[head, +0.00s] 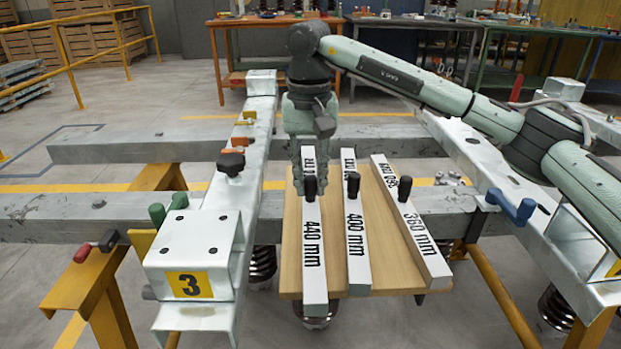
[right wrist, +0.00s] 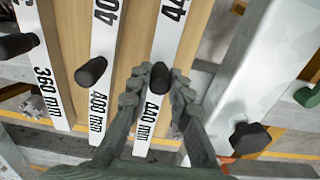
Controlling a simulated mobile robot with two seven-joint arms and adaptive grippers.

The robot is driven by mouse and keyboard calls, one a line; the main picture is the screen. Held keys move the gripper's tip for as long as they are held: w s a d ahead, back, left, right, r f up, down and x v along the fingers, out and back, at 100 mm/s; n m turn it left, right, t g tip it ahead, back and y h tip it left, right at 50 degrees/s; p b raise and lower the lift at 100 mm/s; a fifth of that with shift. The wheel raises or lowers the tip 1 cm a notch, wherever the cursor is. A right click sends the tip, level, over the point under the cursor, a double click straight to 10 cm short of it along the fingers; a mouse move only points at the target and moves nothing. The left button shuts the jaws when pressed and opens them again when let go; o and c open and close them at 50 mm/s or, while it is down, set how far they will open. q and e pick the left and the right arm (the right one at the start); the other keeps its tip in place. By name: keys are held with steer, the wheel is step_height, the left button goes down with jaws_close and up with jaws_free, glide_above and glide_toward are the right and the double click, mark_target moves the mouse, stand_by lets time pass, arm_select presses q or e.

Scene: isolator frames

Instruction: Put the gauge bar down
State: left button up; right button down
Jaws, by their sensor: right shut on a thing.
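Three white gauge bars lie side by side on a wooden board (head: 380,273). They are the 440 mm bar (head: 314,280), the 400 mm bar (head: 359,265) and the 360 mm bar (head: 420,243), each with a black knob. My right gripper (head: 311,188) reaches down from above onto the 440 mm bar and is shut on its black knob (right wrist: 161,78). In the right wrist view the two fingers (right wrist: 160,95) stand on either side of that knob. The bar lies along the board; I cannot tell whether it touches it. My left gripper is not in view.
A white frame beam (head: 190,262) marked 3 runs along the left of the board, with a black knob (head: 231,162) and green handles. Another white beam with a blue handle (head: 512,207) is at the right. Grey crossbeams (head: 120,150) pass behind. Workbenches (head: 270,30) stand at the back.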

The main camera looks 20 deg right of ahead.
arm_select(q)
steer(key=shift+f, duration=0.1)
arm_select(e)
steer(key=c, duration=1.8)
jaws_free()
steer(key=shift+f, duration=0.15)
steer(key=shift+c, duration=0.2)
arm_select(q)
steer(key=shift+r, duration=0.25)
arm_select(e)
steer(key=o, duration=0.4)
steer(key=shift+o, duration=0.2)
steer(key=shift+r, duration=0.2)
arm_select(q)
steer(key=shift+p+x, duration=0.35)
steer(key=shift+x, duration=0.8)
arm_select(e)
step_height(320, 180, up, 12)
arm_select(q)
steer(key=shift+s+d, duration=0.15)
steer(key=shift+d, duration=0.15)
